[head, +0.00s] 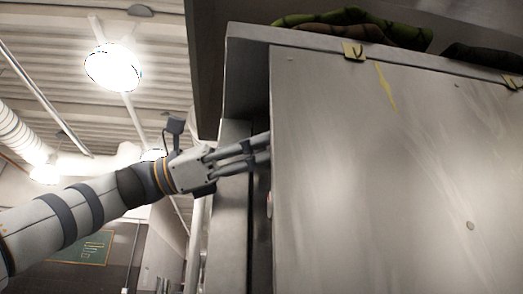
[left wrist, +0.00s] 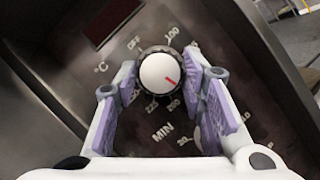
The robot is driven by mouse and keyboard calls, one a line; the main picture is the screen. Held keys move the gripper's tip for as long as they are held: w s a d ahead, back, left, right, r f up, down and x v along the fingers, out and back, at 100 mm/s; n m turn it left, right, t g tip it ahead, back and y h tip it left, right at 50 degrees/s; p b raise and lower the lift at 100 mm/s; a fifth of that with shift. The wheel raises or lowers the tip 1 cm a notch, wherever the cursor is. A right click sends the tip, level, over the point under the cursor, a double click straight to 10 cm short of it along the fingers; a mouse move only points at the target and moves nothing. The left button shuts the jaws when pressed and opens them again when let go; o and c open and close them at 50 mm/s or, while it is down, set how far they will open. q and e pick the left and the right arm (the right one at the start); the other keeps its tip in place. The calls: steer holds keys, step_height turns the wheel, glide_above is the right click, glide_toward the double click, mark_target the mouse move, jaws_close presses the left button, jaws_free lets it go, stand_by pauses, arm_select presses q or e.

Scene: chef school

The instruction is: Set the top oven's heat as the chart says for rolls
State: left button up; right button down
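In the left wrist view, a round white knob with a black skirt and a short red mark (left wrist: 160,72) sits on a dark oven control panel (left wrist: 215,45). The red mark points to the lower right of the picture. Printing around it includes "OFF", "°C", "100", "200" and "225". My left gripper (left wrist: 162,75) is open, its purple pads on either side of the knob; I cannot tell whether either touches. In the head view, my left gripper (head: 269,148) reaches behind the edge of a steel panel (head: 390,180), which hides the knob. My right gripper is not in view.
"MIN" and "30" are printed below the knob, near a second pale dial partly hidden by a finger. A dark display window (left wrist: 110,22) is above. In the head view, a green board (head: 82,247) hangs at the lower left, its writing unreadable.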

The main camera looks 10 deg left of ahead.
arm_select(q)
steer(key=shift+o, duration=1.1)
steer(key=v, duration=1.2)
steer(key=shift+r, duration=0.1)
